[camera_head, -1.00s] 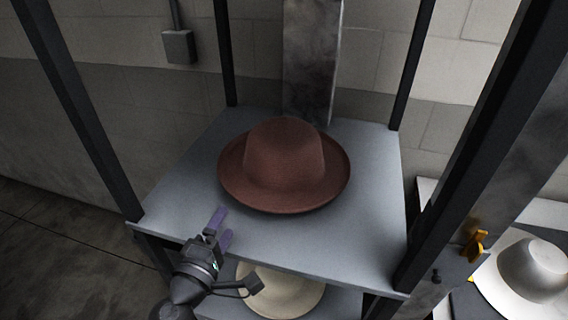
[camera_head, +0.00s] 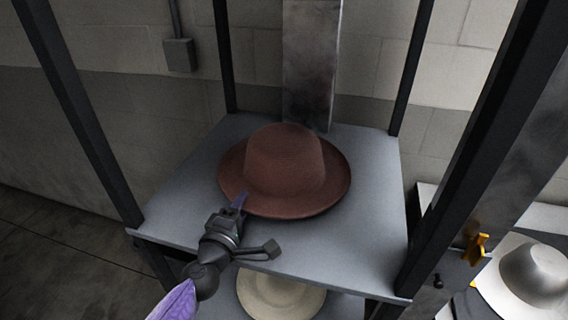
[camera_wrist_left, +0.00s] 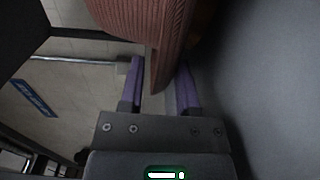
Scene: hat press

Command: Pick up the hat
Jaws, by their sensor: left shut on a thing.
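The brown hat (camera_head: 285,165) sits on the grey shelf (camera_head: 365,225), crown up. My left gripper (camera_head: 239,204) is at the hat's front left brim, with its purple fingers partly hidden by the brim in the head view. In the left wrist view, the hat's ribbed brim (camera_wrist_left: 165,55) comes down between the two purple fingers of my left gripper (camera_wrist_left: 160,85), which is shut on it. My right gripper is not in view.
Black posts (camera_head: 82,115) frame the shelf at its corners. A cream hat (camera_head: 280,294) lies on a lower level under the shelf's front edge. A grey wall is behind.

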